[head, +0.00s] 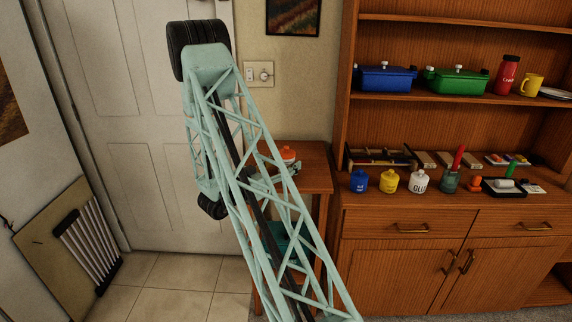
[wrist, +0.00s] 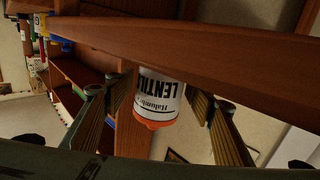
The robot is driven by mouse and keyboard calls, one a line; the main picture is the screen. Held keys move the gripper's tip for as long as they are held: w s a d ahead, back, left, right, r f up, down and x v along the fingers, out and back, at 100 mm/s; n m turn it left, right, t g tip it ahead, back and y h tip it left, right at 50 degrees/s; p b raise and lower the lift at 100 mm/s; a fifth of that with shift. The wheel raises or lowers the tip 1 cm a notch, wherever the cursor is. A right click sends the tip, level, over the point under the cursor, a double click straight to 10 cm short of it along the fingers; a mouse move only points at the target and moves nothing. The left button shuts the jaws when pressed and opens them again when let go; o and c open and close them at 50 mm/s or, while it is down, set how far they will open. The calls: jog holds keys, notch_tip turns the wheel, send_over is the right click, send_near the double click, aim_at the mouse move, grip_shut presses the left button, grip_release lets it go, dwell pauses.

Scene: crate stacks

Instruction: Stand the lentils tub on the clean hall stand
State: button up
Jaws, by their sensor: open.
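The lentils tub, white with an orange lid, stands upright on the small wooden hall stand (head: 316,176) beside the cabinet; its lid (head: 288,153) shows past my arm. In the wrist view, which is upside down, the tub (wrist: 157,92) hangs lid-down in the picture, its base end against the stand's wooden edge (wrist: 225,48). My gripper (wrist: 160,100) is open, with one finger on each side of the tub and a visible gap at the right. In the head view my gripper (head: 270,168) is partly hidden behind my arm's lattice. Contact with the left finger is unclear.
A tall wooden cabinet (head: 400,220) rises right of the stand. Its counter holds blue, yellow and white glue pots (head: 419,181) and other small items. A white door (head: 150,130) is behind my arm. Something teal (head: 290,245) shows low under the stand, mostly hidden.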

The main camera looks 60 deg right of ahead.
jog(key=shift+r, duration=0.2)
jog(key=shift+w+a+p, duration=0.3)
jog(key=shift+a+p, duration=0.05)
jog(key=shift+a, duration=1.6)
jog(key=shift+w+a+p, duration=0.25)
jog(key=shift+a+p, duration=0.05)
jog(key=shift+a, duration=1.7)
jog(key=shift+w+a+p, duration=0.3)
jog(key=shift+a+p, duration=0.05)
jog(key=shift+a, duration=1.6)
jog(key=shift+w, duration=0.15)
